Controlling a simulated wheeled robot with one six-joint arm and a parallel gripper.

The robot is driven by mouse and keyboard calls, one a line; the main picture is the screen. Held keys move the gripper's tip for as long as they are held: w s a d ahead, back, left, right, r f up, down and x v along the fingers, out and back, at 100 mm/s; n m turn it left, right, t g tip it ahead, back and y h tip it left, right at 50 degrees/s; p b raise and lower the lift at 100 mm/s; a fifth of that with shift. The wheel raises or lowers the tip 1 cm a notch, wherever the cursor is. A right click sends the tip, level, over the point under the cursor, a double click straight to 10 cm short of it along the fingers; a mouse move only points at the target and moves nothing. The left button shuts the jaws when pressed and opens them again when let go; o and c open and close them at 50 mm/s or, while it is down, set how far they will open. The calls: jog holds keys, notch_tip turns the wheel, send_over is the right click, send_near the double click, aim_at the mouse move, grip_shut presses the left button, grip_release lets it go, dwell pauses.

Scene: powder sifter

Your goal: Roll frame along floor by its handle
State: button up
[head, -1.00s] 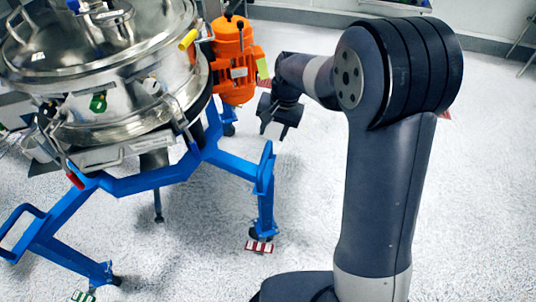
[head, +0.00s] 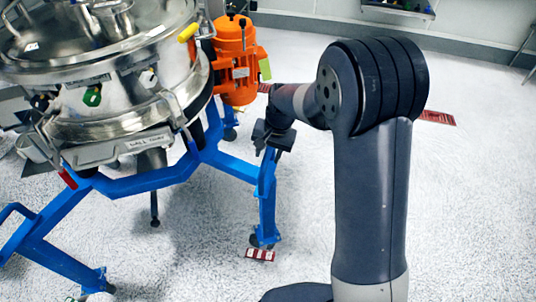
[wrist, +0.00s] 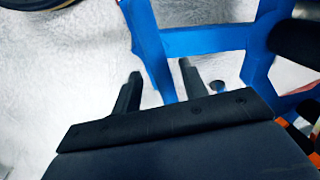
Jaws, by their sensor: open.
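The blue frame (head: 140,183) stands on castored legs on the floor and carries the steel sifter (head: 120,100). Its right-hand handle (head: 266,178) is an upright blue bar above the right leg. My gripper (head: 268,145) is at the top of this handle in the head view, partly turned away. In the wrist view, my gripper (wrist: 160,74) is open, with two dark fingers apart. A blue bar (wrist: 150,45) of the frame runs down into the space between the fingers. Whether either finger touches it I cannot tell.
An orange motor (head: 235,60) hangs at the sifter's right side, behind my gripper. A red-and-white floor marker (head: 260,255) lies by the right castor. Another red marker (head: 437,117) lies behind my arm. The floor to the right is mostly clear.

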jog(key=shift+f, duration=0.3)
jog(key=shift+c, duration=0.4)
grip_shut()
